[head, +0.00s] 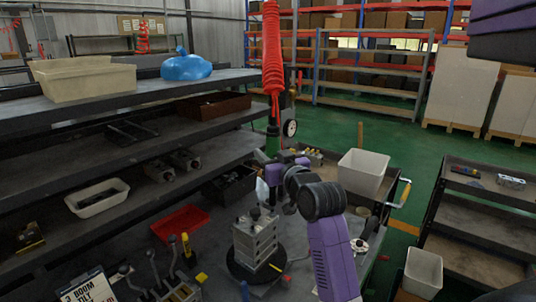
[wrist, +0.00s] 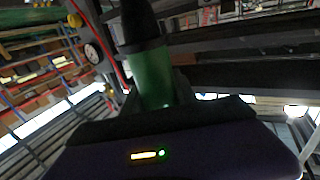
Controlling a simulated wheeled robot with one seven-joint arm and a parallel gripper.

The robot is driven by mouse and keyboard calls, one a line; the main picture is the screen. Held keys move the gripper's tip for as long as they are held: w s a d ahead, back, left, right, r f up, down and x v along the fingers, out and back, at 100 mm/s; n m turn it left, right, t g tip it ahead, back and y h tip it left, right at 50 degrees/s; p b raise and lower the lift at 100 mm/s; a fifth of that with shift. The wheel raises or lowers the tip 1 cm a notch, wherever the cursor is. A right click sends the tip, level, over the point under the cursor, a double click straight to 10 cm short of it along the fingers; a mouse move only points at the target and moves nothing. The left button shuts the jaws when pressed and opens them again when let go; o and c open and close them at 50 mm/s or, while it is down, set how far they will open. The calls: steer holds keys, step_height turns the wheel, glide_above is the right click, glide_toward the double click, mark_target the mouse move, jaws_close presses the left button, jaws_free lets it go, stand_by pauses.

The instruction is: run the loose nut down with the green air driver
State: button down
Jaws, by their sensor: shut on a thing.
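The green air driver (head: 272,146) hangs upright below a red coiled hose in the head view, a dial gauge beside it. My gripper (head: 274,166) is shut around its lower part; the fingers are mostly hidden by my arm. In the wrist view the driver's green body (wrist: 152,78) stands between the jaws, with a black part above it. The grey valve block (head: 255,240) stands on a black round base (head: 236,266), in front of and below the driver, apart from it. A dark piece shows on the block's top; I cannot tell which nut is loose.
A red tray (head: 180,222) and levers (head: 152,268) lie left of the block. A cream bin (head: 363,172) stands behind at right. Dark shelves (head: 100,150) close off the left; a cart (head: 485,220) stands at right. Some bench top is bare around the block.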

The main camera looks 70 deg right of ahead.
steer(key=shift+f+b, duration=1.05)
steer(key=shift+f, duration=0.4)
stand_by(0.4)
steer(key=shift+r, duration=0.1)
stand_by(0.5)
steer(key=shift+f, duration=0.7)
stand_by(3.5)
steer(key=shift+r, duration=0.15)
